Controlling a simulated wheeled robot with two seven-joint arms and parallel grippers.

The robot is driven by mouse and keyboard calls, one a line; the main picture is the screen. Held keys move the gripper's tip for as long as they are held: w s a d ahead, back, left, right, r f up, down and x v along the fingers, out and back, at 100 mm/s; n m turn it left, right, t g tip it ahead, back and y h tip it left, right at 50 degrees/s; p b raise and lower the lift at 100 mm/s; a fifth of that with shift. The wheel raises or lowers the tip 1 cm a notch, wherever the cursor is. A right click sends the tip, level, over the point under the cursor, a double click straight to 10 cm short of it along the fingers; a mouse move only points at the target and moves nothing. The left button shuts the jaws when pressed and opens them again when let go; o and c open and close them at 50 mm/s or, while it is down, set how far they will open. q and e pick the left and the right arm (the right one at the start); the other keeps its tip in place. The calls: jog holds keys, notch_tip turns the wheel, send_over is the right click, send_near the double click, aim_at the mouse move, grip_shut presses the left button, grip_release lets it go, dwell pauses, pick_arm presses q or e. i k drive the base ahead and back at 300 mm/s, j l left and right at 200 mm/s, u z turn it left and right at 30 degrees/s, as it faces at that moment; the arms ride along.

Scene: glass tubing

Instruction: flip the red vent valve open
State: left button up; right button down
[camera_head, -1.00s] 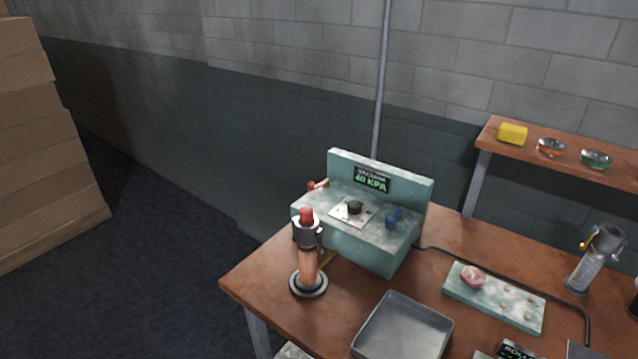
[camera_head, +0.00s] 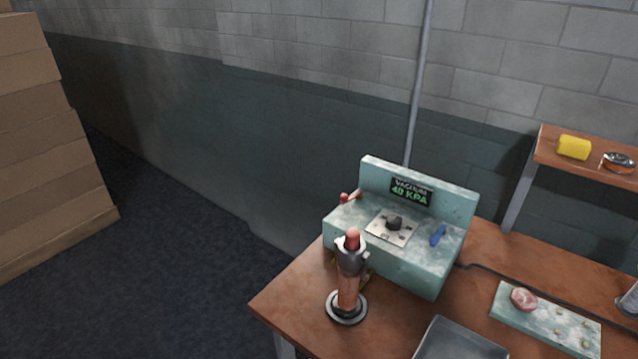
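The red vent valve (camera_head: 346,197) is a small red-tipped lever at the left end of the pale green vacuum unit (camera_head: 400,250). It is small in view, so its exact position is hard to read. The unit's display (camera_head: 411,192) reads VACUUM 40 KPA. A black knob (camera_head: 394,223) on a light plate and a blue lever (camera_head: 438,235) sit on the unit's top. Neither of my grippers shows in the head view.
An upright copper-coloured cylinder with a red top (camera_head: 348,280) stands in front of the unit on the brown table (camera_head: 290,290). A grey tray (camera_head: 460,342) and a green board (camera_head: 550,322) lie to the right. Stacked boxes (camera_head: 50,140) stand far left; floor between is clear.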

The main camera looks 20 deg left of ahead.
aim_at(344, 197)
jog(key=i+j+z, duration=0.15)
jog(key=j, duration=0.9)
jog(key=i+j+z, duration=0.15)
jog(key=j, duration=0.95)
jog(key=i+j+z, duration=0.1)
jog(key=j, duration=1)
jog(key=i+j+z, duration=0.15)
jog(key=j, duration=1)
